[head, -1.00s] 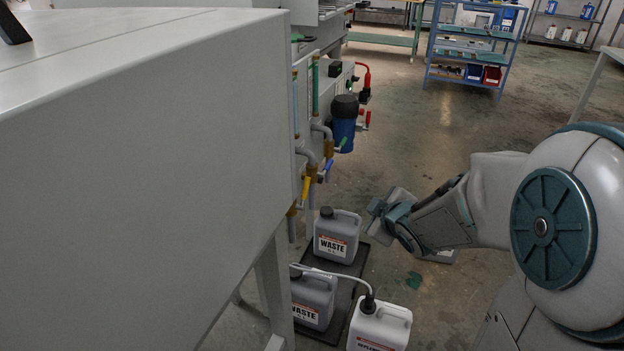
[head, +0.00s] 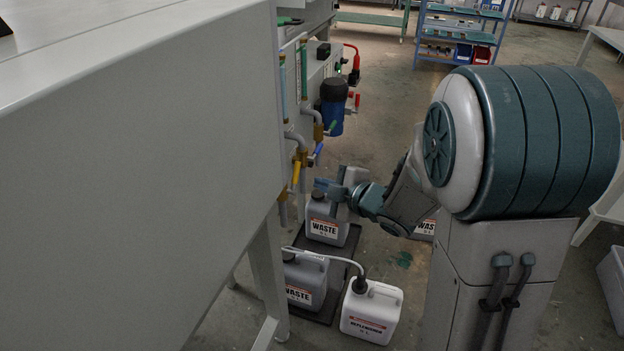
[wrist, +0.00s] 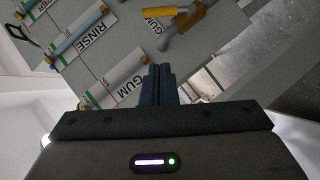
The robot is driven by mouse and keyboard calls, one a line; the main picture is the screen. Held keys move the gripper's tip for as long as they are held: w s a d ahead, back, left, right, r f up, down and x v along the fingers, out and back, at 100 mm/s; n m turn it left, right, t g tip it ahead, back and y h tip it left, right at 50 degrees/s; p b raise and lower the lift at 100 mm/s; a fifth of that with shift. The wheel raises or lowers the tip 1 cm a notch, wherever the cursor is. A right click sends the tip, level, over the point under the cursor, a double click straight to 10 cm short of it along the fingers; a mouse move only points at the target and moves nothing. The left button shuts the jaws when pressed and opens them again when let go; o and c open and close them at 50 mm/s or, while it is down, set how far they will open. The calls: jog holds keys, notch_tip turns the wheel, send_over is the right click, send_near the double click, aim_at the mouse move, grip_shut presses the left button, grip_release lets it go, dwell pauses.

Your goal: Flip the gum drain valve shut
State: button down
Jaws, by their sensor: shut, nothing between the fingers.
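The gum drain valve has a yellow handle (head: 296,171), the lowest and nearest of the coloured valve handles on the machine's side. In the head view it points down along its pipe. In the wrist view the yellow valve (wrist: 190,22) is at the top, right of a GUM label, on a grey pipe. My gripper (head: 322,187) is just right of the handle and slightly lower in the head view, above a waste can. Its fingers (wrist: 157,70) are together and empty, below the valve in the wrist view. I see no contact with the handle.
Blue (head: 317,151) and green (head: 332,127) valve handles sit farther along the machine. A grey WASTE can (head: 325,228), another one (head: 304,279) and a white REPLENISHER can (head: 371,312) stand below. The large machine body (head: 140,190) fills the left. Floor is open behind.

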aim_at(295, 177)
jog(key=w+d+f+b+x, duration=0.1)
jog(key=b+x, duration=0.3)
jog(key=x, duration=0.8)
jog(key=shift+w+d+f, duration=0.15)
jog(key=shift+d, duration=0.35)
jog(key=shift+p, duration=0.4)
jog(key=shift+w+d+m+p, duration=0.1)
jog(key=shift+w+m+p, duration=0.15)
jog(key=shift+p, duration=0.2)
